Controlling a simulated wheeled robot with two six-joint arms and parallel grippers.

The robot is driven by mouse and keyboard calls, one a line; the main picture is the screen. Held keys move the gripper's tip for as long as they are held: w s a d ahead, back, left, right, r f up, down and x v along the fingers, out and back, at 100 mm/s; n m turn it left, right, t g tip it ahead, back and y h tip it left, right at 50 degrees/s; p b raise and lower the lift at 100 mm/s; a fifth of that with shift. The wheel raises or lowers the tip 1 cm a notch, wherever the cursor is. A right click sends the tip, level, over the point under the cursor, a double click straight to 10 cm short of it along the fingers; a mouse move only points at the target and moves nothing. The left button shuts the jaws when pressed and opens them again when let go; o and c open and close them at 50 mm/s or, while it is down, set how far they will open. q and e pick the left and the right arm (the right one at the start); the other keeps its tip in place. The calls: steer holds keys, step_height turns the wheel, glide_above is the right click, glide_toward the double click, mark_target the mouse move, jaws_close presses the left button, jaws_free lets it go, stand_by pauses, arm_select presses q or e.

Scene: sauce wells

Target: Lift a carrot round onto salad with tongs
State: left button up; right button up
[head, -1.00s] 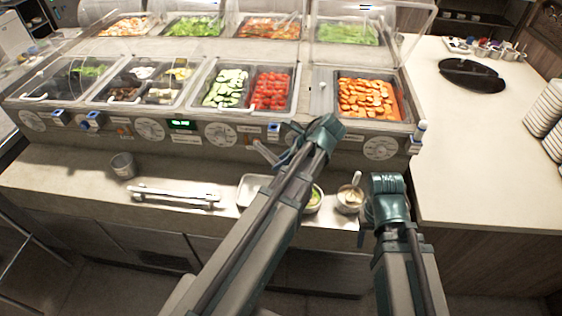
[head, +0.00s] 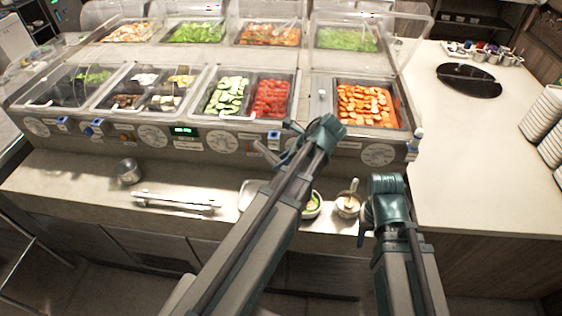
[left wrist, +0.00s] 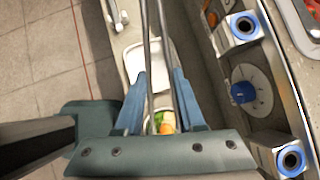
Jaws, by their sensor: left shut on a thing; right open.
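My left gripper (head: 275,152) is above the counter in front of the wells. In the left wrist view its blue fingers (left wrist: 160,95) are shut on the metal tongs (left wrist: 150,50), whose two arms run between them. A salad bowl (head: 312,207) with green leaves stands on the counter, partly behind my left arm. In the left wrist view an orange carrot round (left wrist: 167,129) shows against the green salad; I cannot tell whether it is gripped or resting. My right gripper (head: 363,230) is open beside a small cup. Sliced carrots fill a well (head: 368,105) at the right.
A small cup with a spoon (head: 347,205) stands right of the bowl. A white tray (head: 249,193) is partly hidden by my left arm. A metal cup (head: 128,172) and metal bar (head: 175,201) are at the left. Clear lids stand above the wells; the right counter (head: 470,150) has free room.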

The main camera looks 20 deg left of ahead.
step_height(320, 180, up, 7)
steer(key=p, duration=0.5)
steer(key=shift+f, duration=0.2)
steer(key=shift+f, duration=0.1)
